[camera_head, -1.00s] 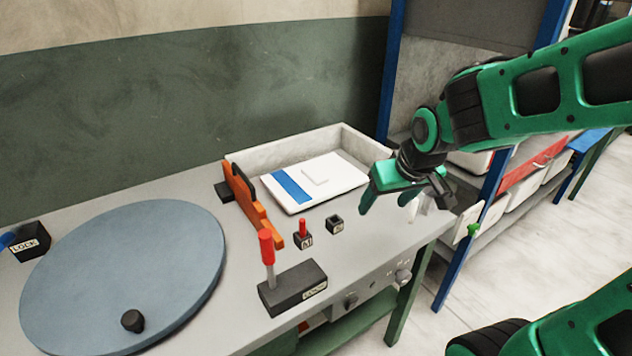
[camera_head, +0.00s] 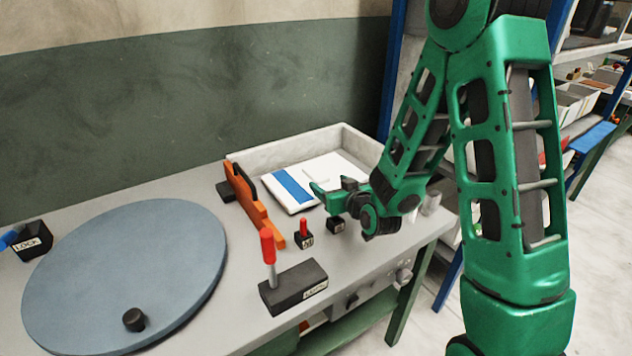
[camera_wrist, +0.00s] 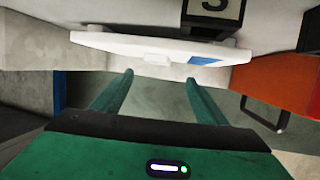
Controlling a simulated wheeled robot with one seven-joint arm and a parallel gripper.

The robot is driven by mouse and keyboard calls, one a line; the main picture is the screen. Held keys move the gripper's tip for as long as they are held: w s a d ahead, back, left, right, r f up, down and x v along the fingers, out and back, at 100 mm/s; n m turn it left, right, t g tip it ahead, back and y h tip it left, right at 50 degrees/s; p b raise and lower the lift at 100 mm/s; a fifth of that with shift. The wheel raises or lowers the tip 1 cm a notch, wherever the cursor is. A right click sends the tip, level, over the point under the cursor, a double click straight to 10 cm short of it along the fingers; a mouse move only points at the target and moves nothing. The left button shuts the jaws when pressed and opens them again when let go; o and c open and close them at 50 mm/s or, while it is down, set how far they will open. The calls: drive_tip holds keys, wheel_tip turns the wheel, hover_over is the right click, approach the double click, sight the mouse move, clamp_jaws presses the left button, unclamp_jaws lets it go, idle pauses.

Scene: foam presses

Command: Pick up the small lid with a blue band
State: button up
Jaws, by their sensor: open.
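The lid is a flat white slab with a blue band (camera_head: 291,186) across its left part and a small raised piece on top. It lies in the shallow pale tray (camera_head: 283,151) at the back of the bench. In the wrist view the lid (camera_wrist: 140,46) shows nearly edge-on, with a bit of blue at its right. My gripper (camera_head: 320,196) is open and empty at the lid's front right side. In the wrist view my gripper (camera_wrist: 159,78) has its fingers apart, pointing at the lid's edge. I cannot tell whether they touch it.
An orange guard (camera_head: 250,203) stands left of the lid. A red-tipped switch (camera_head: 304,236), a small black block (camera_head: 336,225) and a red-handled lever (camera_head: 268,246) stand in front. A large blue-grey disc (camera_head: 125,270) fills the bench's left.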

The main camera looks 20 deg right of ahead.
sight(318, 173)
drive_tip(key=x, duration=1)
drive_tip(key=shift+w+d, duration=0.2)
drive_tip(key=shift+d, duration=0.1)
drive_tip(key=c, duration=1.3)
